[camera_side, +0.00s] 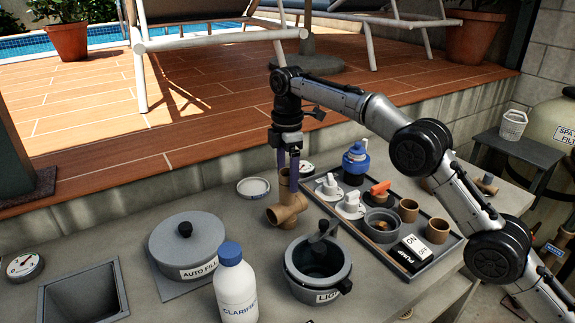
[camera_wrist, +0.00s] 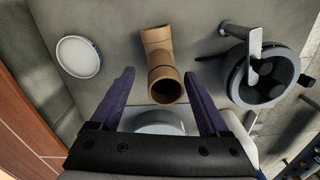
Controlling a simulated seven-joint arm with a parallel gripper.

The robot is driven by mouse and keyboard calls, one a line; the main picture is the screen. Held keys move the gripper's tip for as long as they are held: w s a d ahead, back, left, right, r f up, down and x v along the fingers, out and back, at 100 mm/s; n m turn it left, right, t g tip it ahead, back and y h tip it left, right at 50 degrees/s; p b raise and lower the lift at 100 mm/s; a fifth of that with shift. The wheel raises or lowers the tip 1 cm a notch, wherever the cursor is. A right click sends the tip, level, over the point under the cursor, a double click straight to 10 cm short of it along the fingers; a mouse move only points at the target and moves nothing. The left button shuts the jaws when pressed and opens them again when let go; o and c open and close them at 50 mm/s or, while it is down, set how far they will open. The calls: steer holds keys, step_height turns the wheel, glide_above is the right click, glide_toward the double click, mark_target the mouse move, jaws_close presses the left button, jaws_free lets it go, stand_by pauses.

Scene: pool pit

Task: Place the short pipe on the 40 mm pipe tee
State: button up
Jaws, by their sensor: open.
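The brown 40 mm pipe tee (camera_side: 290,215) lies on the grey counter, with its open ends near the surface. An upright brown piece (camera_side: 284,183), seemingly the short pipe, rises from its middle. The join is not clear enough to tell how deep it sits. In the wrist view the brown tee (camera_wrist: 157,42) runs behind a round open pipe mouth (camera_wrist: 165,88) that faces the camera. My gripper (camera_side: 288,180) is above the tee, pointing down, its purple fingers spread on either side of the upright piece. In the wrist view a gap shows between each finger and the pipe.
A grey pot with a handle (camera_side: 318,272) stands close in front of the tee. A white round lid (camera_side: 253,187) lies behind left. A tray (camera_side: 405,275) of fittings is right, a bottle (camera_side: 235,290) and a grey lid (camera_side: 187,250) front left. A square opening (camera_side: 85,295) is far left.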

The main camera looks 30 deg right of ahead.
steer(key=shift+r, duration=1.6)
steer(key=shift+s+d+r, duration=0.1)
steer(key=shift+r, duration=0.1)
steer(key=s+d+r+m+t, duration=0.2)
steer(key=s+d+r+m, duration=0.2)
steer(key=s+r, duration=0.4)
steer(key=s+d+r+m+t, duration=0.1)
steer(key=s+d+r+m, duration=0.35)
steer(key=s, duration=0.55)
steer(key=s+d+f+m+t, duration=0.1)
steer(key=s+f+m, duration=0.3)
steer(key=s, duration=0.8)
steer(key=s+d+f+m+t, duration=0.1)
steer(key=s+d+f+m, duration=0.2)
steer(key=s, duration=0.9)
step_height(320, 180, down, 4)
steer(key=shift+s+r+m+t, duration=0.1)
steer(key=shift+s+m+t, duration=0.05)
steer(key=shift+m+t, duration=0.2)
